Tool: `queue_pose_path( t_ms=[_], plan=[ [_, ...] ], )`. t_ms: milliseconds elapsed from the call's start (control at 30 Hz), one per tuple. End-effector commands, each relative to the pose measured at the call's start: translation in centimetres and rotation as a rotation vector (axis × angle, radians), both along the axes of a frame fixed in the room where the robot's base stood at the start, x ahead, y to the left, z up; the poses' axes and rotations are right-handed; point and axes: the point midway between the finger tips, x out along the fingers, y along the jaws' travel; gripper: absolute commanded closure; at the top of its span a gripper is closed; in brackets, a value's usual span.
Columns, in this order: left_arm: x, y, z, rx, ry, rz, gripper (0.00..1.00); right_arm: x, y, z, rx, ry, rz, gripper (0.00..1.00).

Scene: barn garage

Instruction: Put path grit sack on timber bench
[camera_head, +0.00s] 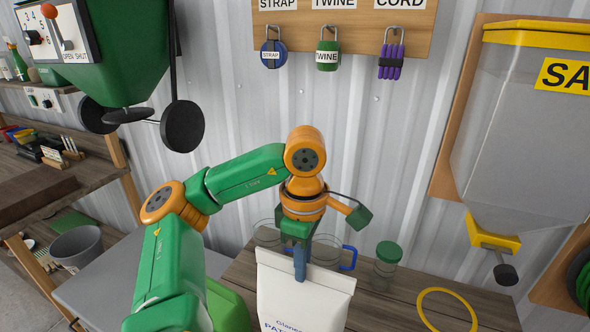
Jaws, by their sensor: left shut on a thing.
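My left gripper (300,262) points down at the lower middle of the view and is shut on the top edge of the path grit sack (310,298). The sack is white with blue lettering, partly cut off by the lower frame edge. It hangs upright in front of the plank top of the timber bench (395,308). The sack's bottom is out of view, so I cannot tell whether it touches the bench. My right gripper is not in view.
A green-lidded jar (386,266), clear jugs behind my gripper, one with a blue handle (349,257), and a yellow ring (446,311) are on the bench. A clear dispenser (525,130) hangs at the right. A grey bucket (76,246) stands at the left.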

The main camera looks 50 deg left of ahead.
Motion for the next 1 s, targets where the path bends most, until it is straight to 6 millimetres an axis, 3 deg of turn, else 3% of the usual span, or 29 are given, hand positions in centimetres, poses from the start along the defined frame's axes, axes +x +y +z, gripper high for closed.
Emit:
queue_pose_path(
  t_ms=[167,367,600,1000],
  plan=[
    [2.3,-1.8,-1.7,-0.001,-0.001,-0.004,1.00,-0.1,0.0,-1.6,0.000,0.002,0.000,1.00],
    [5.5,-4.1,-3.2,-0.002,0.000,-0.004,1.00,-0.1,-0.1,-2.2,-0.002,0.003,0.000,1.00],
    [8.3,-6.1,-7.1,-0.002,0.002,-0.002,1.00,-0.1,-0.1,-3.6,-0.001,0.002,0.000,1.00],
    [9.9,-7.2,-11.0,0.000,0.001,0.000,1.00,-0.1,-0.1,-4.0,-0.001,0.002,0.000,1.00]
  ],
)
